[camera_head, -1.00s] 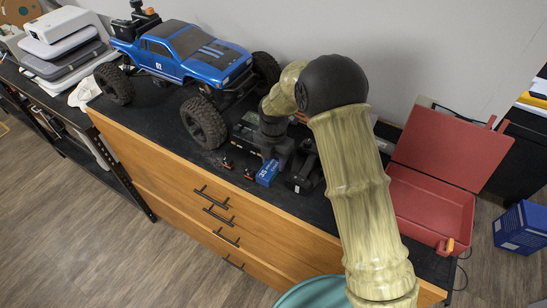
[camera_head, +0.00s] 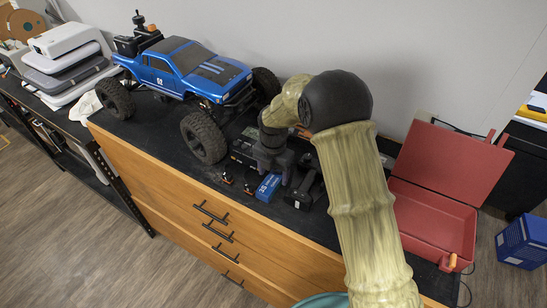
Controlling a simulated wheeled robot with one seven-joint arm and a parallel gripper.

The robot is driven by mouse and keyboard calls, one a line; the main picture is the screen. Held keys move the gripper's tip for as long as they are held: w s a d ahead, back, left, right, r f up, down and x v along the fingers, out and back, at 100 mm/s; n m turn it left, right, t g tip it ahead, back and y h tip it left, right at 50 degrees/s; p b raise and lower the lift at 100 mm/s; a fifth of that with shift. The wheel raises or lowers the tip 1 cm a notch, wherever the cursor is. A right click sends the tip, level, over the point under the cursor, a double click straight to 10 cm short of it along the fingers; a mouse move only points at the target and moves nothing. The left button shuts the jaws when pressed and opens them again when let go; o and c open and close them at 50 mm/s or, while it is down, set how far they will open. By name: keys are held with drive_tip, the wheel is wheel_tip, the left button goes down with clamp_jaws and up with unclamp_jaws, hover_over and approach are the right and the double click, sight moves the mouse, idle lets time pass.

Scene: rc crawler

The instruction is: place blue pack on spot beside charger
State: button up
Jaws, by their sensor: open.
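The blue pack (camera_head: 268,187) is a small blue block with white lettering. It lies on the black top of the wooden drawer cabinet, near its front edge. My gripper (camera_head: 274,170) is dark, points down and is open just behind the pack. I cannot tell whether its fingers touch the pack. A black box (camera_head: 241,150), perhaps the charger, stands left of my gripper and is partly hidden by it. The spot beside it cannot be made out.
A blue toy truck (camera_head: 180,70) with large tyres stands to the left. A black tool-like object (camera_head: 302,196) lies right of the pack, and small dark parts (camera_head: 226,179) lie to its left. An open red case (camera_head: 432,222) is at the right end.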

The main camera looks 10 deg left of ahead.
sight(274, 178)
wheel_tip(274, 178, up, 11)
drive_tip(key=b, duration=0.2)
drive_tip(key=shift+f, duration=0.15)
drive_tip(key=shift+d, duration=0.15)
idle(0.4)
drive_tip(key=s+d+f+m+t, duration=0.1)
drive_tip(key=s+d+m, duration=0.8)
drive_tip(key=d+m, duration=0.4)
drive_tip(key=s+d+f+m+t, duration=0.1)
drive_tip(key=s+d+m, duration=0.8)
drive_tip(key=m, duration=1)
drive_tip(key=d, duration=0.4)
drive_tip(key=shift+d+t, duration=0.2)
drive_tip(key=shift+t, duration=0.2)
drive_tip(key=shift+f+b, duration=0.15)
drive_tip(key=shift+b, duration=0.2)
